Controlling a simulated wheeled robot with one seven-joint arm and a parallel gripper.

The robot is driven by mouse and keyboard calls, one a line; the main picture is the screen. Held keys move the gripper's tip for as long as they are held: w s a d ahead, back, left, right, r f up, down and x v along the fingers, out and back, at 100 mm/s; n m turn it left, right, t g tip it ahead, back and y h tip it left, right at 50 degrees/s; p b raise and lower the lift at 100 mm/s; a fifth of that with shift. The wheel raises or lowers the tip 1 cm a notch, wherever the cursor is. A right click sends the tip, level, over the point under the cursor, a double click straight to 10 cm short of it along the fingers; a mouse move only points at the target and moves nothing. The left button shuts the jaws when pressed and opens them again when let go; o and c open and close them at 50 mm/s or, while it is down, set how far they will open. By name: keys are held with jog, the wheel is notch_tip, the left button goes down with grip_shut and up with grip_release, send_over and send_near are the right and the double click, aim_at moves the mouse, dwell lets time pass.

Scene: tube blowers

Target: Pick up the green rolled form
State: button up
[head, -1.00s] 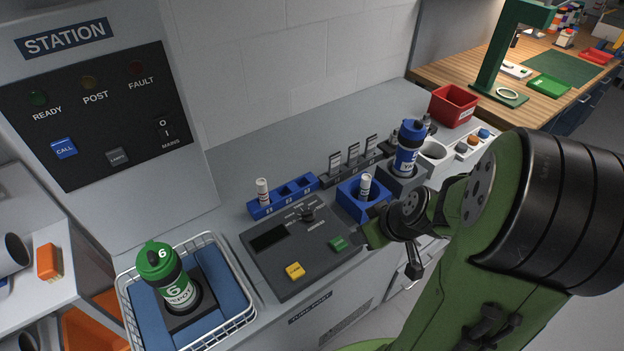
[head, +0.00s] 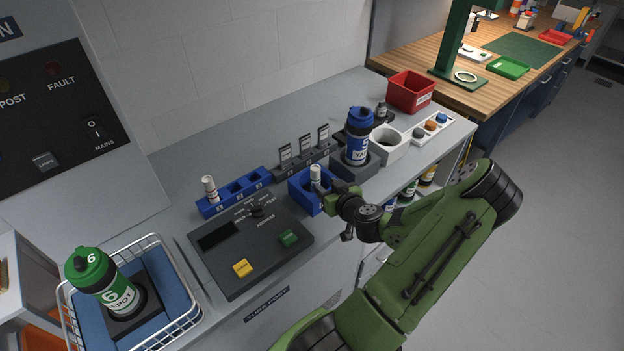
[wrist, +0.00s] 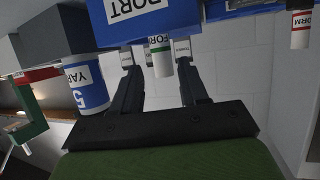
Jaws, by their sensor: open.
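The green rolled form (wrist: 161,55) is a small white cylinder with a green band and the lettering FORM, seen upside down in the wrist view. In the head view it stands upright as a white roll (head: 316,175) in the blue box (head: 300,196). That box, labelled PORT, also shows in the wrist view (wrist: 150,22) and hides one end of the form. My gripper (wrist: 156,62) is open, with one finger on each side of the form in the wrist view. I cannot tell whether either finger touches it.
A blue tube marked YARD (head: 358,138) stands in a grey holder right of the box. A red-banded form (head: 211,190) stands in a blue rack (head: 232,193). A control panel (head: 250,245) lies left of my gripper. A green tube (head: 102,284) sits in a wire basket.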

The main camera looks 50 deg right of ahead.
aim_at(318, 180)
jog(key=p+x, duration=0.1)
jog(key=x, duration=0.8)
jog(key=shift+a+p, duration=0.1)
jog(key=shift+p, duration=0.25)
jog(key=shift+s, duration=0.15)
jog(key=c, duration=0.7)
